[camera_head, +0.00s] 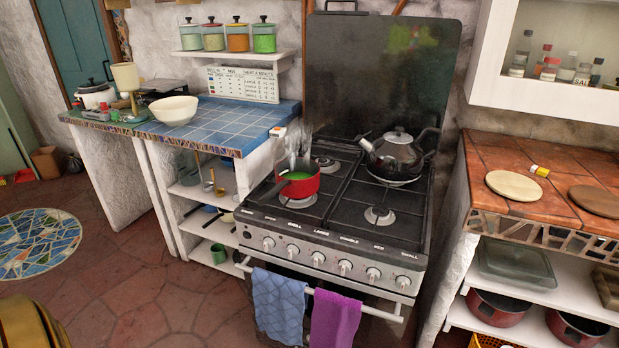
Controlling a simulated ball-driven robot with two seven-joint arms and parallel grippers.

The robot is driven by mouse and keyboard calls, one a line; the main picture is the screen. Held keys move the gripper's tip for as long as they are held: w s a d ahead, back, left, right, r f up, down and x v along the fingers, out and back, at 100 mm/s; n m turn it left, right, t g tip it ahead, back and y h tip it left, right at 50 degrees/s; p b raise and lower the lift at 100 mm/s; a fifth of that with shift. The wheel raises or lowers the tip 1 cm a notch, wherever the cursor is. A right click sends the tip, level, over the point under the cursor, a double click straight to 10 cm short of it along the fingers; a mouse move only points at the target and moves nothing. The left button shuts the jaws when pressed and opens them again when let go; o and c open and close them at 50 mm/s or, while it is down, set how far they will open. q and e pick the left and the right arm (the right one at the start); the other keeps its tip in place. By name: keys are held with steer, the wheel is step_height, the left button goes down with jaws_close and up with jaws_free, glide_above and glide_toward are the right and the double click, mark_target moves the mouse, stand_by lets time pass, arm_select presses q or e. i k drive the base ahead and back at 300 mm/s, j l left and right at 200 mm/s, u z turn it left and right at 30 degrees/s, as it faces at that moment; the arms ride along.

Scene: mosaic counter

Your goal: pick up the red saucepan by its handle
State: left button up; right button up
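The red saucepan (305,187) stands upright on the front left burner of the stove (340,215). Something green shows inside it. Its dark handle (268,193) seems to point toward the lower left, over the stove's left side, but it is hard to make out against the dark hob. Neither of my grippers is in view, and nothing is touching the saucepan.
A dark kettle (398,155) stands on the back right burner. The front right burner (379,215) is empty. A blue towel (279,308) and a purple towel (334,318) hang on the front rail. A white bowl (174,110) sits on the blue-tiled counter (228,122) at left.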

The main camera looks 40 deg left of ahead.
mark_target(295, 177)
steer(key=i+u, duration=0.2)
steer(key=i, duration=0.45)
steer(key=i+l+u, duration=0.2)
steer(key=i, duration=0.45)
